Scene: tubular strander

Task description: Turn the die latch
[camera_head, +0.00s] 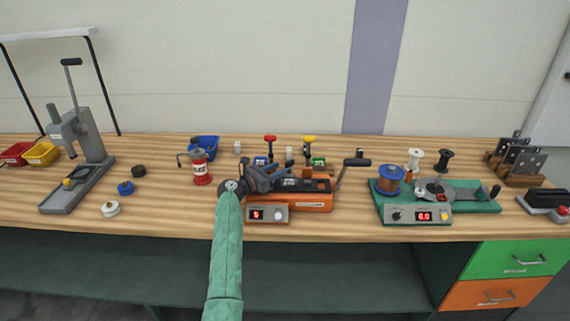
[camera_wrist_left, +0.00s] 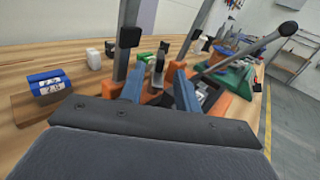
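The orange machine (camera_head: 318,201) stands on the bench with a small red display on its front. It also shows in the left wrist view (camera_wrist_left: 212,125). My left gripper (camera_head: 276,176) is over its left part, pointing right. In the left wrist view its two blue-grey fingers (camera_wrist_left: 157,80) are apart. A small grey upright piece with a dark tip, perhaps the die latch (camera_wrist_left: 158,64), shows between or just beyond the fingertips. I see no contact with it. In the head view I cannot pick out the latch for certain. My right gripper is out of view.
A crank with a black handle (camera_head: 357,162) rises at the machine's right. A green machine (camera_head: 479,198) stands farther right. A grey press (camera_head: 84,150) stands at far left.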

